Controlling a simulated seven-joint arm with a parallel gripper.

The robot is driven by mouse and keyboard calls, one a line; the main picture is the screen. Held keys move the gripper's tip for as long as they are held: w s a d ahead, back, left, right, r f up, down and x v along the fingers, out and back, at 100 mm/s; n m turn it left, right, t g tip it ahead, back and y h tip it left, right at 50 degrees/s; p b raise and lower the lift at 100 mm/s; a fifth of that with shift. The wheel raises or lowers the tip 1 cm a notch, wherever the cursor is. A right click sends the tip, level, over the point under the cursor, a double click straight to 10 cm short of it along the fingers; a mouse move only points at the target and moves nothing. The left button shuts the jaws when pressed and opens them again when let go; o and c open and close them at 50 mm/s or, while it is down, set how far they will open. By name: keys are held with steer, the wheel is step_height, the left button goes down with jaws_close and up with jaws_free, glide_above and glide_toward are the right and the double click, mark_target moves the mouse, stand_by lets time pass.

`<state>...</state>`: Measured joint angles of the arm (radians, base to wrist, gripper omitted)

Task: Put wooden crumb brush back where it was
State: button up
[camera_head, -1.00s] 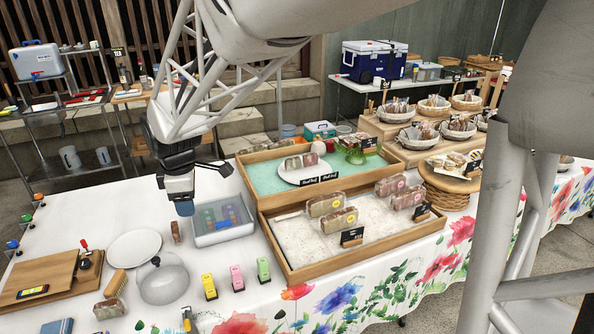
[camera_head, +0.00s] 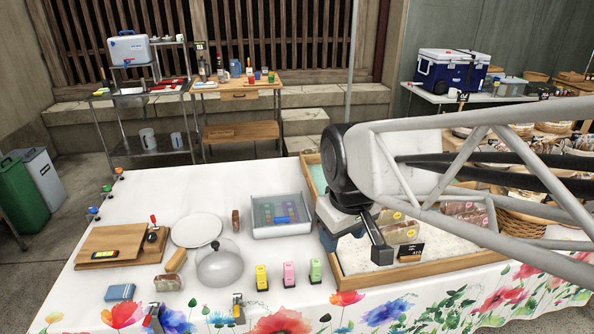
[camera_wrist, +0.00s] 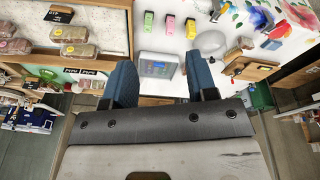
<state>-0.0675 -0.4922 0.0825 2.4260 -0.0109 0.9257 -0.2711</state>
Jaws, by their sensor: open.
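A tan, brush-like piece (camera_head: 176,260) that looks like the wooden crumb brush lies on the white tablecloth, between the cutting board and the glass dome lid. It is small, so I cannot be certain of it. A small brown upright block (camera_head: 236,220) stands between the white plate and the grey tray. My gripper (camera_head: 358,246) hangs over the left part of the sandy display tray, well to the right of the tan piece. In the wrist view my gripper (camera_wrist: 161,84) shows two blue fingers spread apart with nothing between them. I cannot make out the brush in the wrist view.
A grey tray (camera_head: 282,232) with coloured contents, a white plate (camera_head: 197,230), a dome lid (camera_head: 219,265) and a wooden board (camera_head: 110,240) crowd the left table. Several coloured stamp-like blocks (camera_head: 289,273) stand at the front. The cloth's back left is clear.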

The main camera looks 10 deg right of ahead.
steer(key=s+d+f+m, duration=0.1)
steer(key=s+d+m, duration=0.1)
steer(key=s+m, duration=0.2)
steer(key=s, duration=0.3)
steer(key=shift+s+d+f, duration=0.2)
steer(key=shift+d, duration=0.15)
